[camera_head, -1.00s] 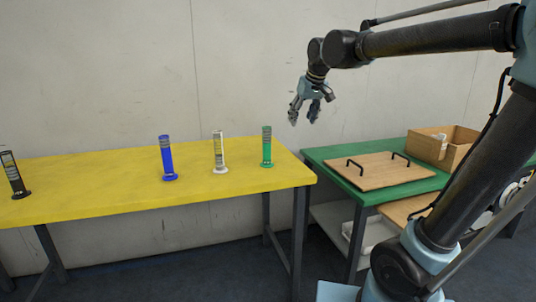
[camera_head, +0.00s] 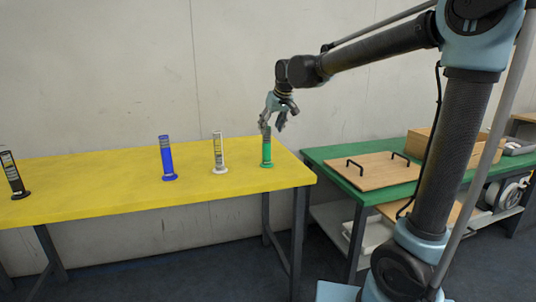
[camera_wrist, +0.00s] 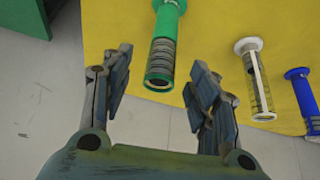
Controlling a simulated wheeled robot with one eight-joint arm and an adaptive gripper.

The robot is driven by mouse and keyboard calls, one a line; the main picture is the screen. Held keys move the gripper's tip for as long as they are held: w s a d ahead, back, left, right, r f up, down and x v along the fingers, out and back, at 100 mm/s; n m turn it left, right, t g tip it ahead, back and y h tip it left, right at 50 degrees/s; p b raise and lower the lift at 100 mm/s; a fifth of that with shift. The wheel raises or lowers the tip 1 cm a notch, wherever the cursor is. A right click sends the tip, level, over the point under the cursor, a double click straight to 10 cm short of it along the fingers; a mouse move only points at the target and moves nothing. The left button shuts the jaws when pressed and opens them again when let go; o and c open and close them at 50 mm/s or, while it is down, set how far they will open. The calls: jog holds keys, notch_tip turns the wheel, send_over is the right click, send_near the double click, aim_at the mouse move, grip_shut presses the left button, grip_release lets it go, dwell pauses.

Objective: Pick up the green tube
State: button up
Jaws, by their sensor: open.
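The green tube (camera_head: 266,152) stands upright on its round base near the right end of the yellow table (camera_head: 100,190). In the wrist view the green tube (camera_wrist: 163,45) lies between and ahead of my fingers, with its striped top towards me. My gripper (camera_head: 273,128) is open and empty, just above the tube's top in the head view. In the wrist view my gripper (camera_wrist: 160,85) has its two fingers spread on either side of the tube's line. I cannot tell whether a finger touches it.
A white tube (camera_head: 218,153) and a blue tube (camera_head: 167,158) stand left of the green one; a black tube (camera_head: 13,175) is at the far left. A green table (camera_head: 330,160) with a handled wooden board (camera_head: 378,172) and wooden box (camera_head: 425,145) is to the right.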

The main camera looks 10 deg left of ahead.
aim_at(267, 137)
jog(key=shift+x, duration=3.5)
jog(key=shift+a, duration=0.1)
jog(key=shift+c, duration=0.3)
grip_shut()
